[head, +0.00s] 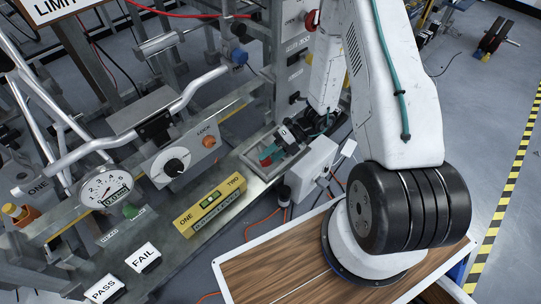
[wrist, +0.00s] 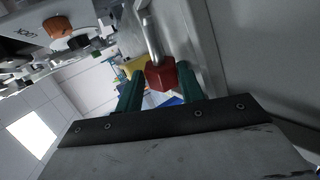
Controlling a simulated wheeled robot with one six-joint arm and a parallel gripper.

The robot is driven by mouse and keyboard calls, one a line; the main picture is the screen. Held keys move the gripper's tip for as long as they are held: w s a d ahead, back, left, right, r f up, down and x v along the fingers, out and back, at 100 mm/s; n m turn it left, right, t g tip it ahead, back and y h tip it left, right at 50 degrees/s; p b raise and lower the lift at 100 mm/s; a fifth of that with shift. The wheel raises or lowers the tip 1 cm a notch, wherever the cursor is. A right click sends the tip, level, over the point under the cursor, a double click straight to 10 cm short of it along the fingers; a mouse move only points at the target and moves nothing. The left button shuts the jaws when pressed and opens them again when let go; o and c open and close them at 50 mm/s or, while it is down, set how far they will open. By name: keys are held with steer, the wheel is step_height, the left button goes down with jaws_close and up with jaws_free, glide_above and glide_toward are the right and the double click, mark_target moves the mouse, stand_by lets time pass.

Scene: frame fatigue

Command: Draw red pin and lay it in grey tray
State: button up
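The red pin shows in the wrist view as a red block-shaped head (wrist: 160,75) with a bare metal shaft. The head sits between the two green fingers of my gripper (wrist: 160,82), with no clear gap on either side. In the head view my gripper (head: 268,155) is low over the grey tray (head: 284,167) on the bench's right end, with a little red at the fingertips. I cannot tell whether the pin touches the tray floor. My wrist hides part of the tray.
A white box (head: 312,160) stands close on the tray's right. A grey lock unit with an orange knob (head: 209,142) and a yellow ONE/TWO unit (head: 210,205) are to the left. A dial gauge (head: 107,187) and PASS and FAIL blocks (head: 143,257) lie farther left.

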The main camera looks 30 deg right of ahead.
steer(key=shift+d+f, duration=0.1)
steer(key=shift+f, duration=0.1)
steer(key=shift+c, duration=0.4)
steer(key=shift+d, duration=0.1)
steer(key=shift+o, duration=0.5)
steer(key=v, duration=0.6)
steer(key=shift+f, duration=0.1)
steer(key=d, duration=1.1)
steer(key=shift+a, duration=0.1)
